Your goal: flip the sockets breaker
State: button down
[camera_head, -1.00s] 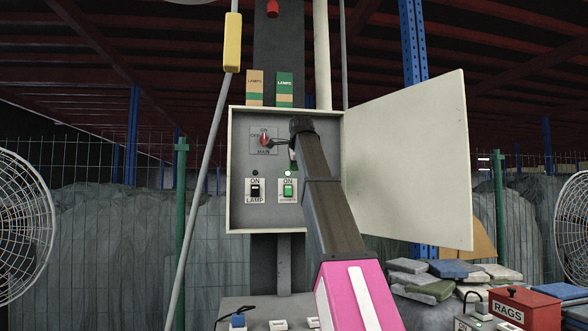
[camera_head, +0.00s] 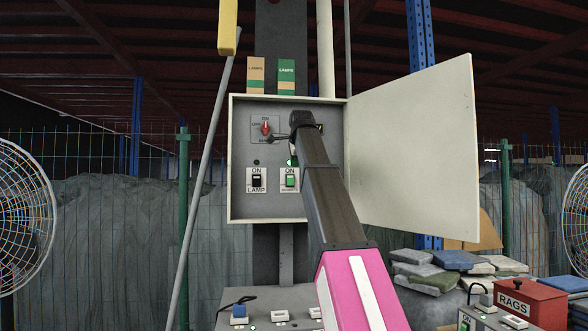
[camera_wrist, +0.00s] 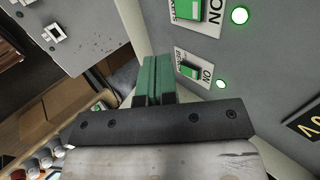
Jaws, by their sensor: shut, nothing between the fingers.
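The grey breaker box (camera_head: 236,150) stands open on a post in the head view. The breaker whose small label seems to read SOCKETS (camera_head: 290,180) has a green switch and a lit green light above it. Beside it is the LAMP breaker (camera_head: 256,181), with a black switch and a dark light. In the wrist view my gripper (camera_wrist: 152,68) is shut and empty, its green fingers in front of the panel. Two green breakers with lit lights show there, an upper one (camera_wrist: 188,9) and a lower one (camera_wrist: 190,70). The fingers appear left of the lower one; contact cannot be told. My arm hides part of the box.
The red MAIN switch (camera_head: 265,128) is above the LAMP breaker. The box door (camera_head: 412,155) stands wide open to the right. A grey pole (camera_head: 205,170) leans at the left. A red RAGS box (camera_head: 530,304) and stacked bags are at lower right.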

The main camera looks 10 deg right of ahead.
aim_at(290, 185)
jog(key=x, duration=0.3)
jog(key=w+x, duration=0.1)
jog(key=x, duration=0.3)
jog(key=r+x, duration=0.1)
jog(key=x, duration=0.3)
jog(key=shift+w+r, duration=0.15)
jog(key=shift+w, duration=0.55)
